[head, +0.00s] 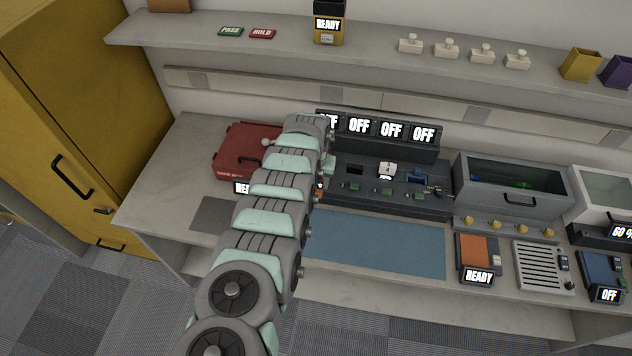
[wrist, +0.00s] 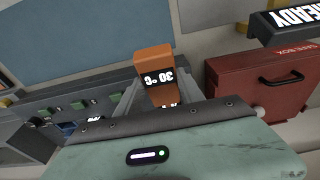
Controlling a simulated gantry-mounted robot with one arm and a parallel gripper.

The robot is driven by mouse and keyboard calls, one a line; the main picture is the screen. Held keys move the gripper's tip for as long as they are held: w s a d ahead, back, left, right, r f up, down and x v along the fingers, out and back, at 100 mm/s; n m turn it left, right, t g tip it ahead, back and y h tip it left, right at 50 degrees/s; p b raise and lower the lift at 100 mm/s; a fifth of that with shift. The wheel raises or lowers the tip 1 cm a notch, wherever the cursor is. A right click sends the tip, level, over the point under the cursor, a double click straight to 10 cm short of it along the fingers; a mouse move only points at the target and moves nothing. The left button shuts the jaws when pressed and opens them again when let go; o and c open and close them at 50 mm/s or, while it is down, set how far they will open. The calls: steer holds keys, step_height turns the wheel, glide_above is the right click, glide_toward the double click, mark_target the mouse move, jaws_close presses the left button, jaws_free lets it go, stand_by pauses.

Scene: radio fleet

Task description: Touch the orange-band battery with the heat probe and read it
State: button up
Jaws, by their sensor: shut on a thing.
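The orange heat probe (wrist: 153,62) is in my gripper (wrist: 160,92), which is shut on it. Its small display shows "30 °C", upside down in the wrist view. In the head view my arm hides the gripper and most of the probe; a small orange patch (head: 319,191) shows beside the arm. I cannot make out an orange-band battery in either view. The dark charging rack (head: 350,196) stands right of my arm, with a white item and a blue item in it. Several displays above it read "OFF".
A red safe box (head: 243,146) stands left of my arm; it also shows in the wrist view (wrist: 262,88). A blue mat (head: 375,243) lies clear in front of the rack. A grey bin (head: 512,189) and an orange pad unit (head: 473,250) stand to the right.

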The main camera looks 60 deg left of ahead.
steer(key=shift+r, duration=0.1)
steer(key=shift+s+d+r+p, duration=0.1)
steer(key=shift+p, duration=0.45)
steer(key=shift+s+d+p, duration=0.25)
steer(key=shift+d+p, duration=0.1)
steer(key=shift+p, duration=0.7)
steer(key=shift+s+d+p, duration=0.1)
steer(key=shift+d+p, duration=0.05)
steer(key=shift+p, duration=0.5)
steer(key=s+d+p, duration=0.1)
steer(key=p, duration=0.2)
steer(key=s+d+p, duration=0.1)
steer(key=p, duration=0.1)
steer(key=s+d+p, duration=0.1)
steer(key=d+p, duration=0.1)
steer(key=p, duration=0.1)
steer(key=shift+s+d+f, duration=0.15)
steer(key=shift+s+f, duration=0.05)
